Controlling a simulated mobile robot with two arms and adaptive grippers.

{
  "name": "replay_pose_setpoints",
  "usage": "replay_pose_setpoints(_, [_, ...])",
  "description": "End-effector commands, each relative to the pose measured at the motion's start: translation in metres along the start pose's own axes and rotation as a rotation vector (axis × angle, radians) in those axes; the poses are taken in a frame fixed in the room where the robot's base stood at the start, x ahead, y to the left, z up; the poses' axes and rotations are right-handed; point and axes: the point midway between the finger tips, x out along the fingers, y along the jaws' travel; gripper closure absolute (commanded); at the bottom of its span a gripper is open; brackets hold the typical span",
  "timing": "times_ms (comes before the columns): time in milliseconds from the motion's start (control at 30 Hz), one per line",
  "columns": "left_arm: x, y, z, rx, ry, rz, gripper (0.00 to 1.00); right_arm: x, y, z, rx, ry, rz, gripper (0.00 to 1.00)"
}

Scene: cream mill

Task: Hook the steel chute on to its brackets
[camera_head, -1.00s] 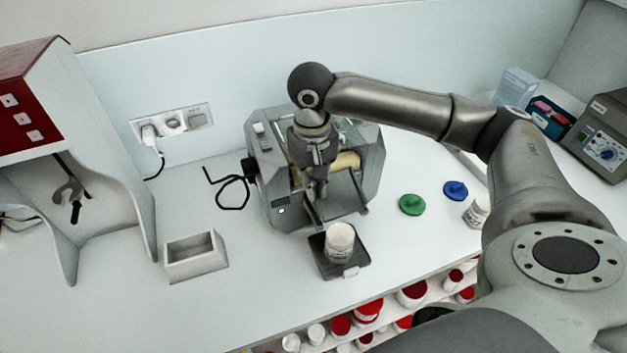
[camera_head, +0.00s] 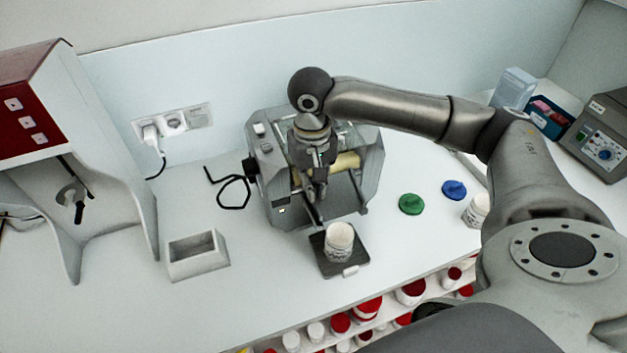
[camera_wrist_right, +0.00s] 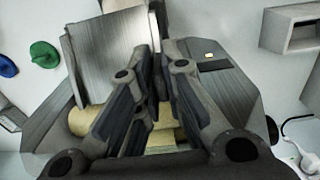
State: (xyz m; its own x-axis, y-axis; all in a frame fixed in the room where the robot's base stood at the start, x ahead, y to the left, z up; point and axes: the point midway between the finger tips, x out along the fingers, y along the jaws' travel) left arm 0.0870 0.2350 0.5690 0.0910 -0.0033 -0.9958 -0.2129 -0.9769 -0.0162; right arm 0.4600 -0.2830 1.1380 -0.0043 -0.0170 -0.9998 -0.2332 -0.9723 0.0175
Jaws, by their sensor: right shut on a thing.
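The cream mill (camera_head: 266,205), a grey metal-sided machine with pale rollers (camera_head: 346,163), stands against the back wall. My right gripper (camera_head: 319,192) reaches down over its front. In the right wrist view, the steel chute (camera_wrist_right: 106,58) is a brushed plate with raised dark edges, in front of the pale rollers (camera_wrist_right: 92,121). My right gripper (camera_wrist_right: 158,62) also shows there, its fingers close together at the chute's right edge and shut on it. The brackets cannot be made out, and whether the chute rests on them cannot be told. My left gripper is out of view.
A white jar (camera_head: 339,238) stands on a black plate (camera_head: 327,266) before the mill. A grey open box (camera_head: 197,262) is at the left.

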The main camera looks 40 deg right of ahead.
Motion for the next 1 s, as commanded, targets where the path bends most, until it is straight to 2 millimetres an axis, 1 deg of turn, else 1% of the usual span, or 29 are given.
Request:
replay_pose_setpoints(567, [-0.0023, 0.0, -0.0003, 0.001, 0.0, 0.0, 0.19, 0.0001, -0.0002, -0.0002, 0.0, 0.001, -0.001, 1.0])
replay_pose_setpoints(1000, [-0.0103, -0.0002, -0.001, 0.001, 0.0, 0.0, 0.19, 0.007, -0.0004, -0.0001, 0.0, 0.001, -0.001, 1.0])
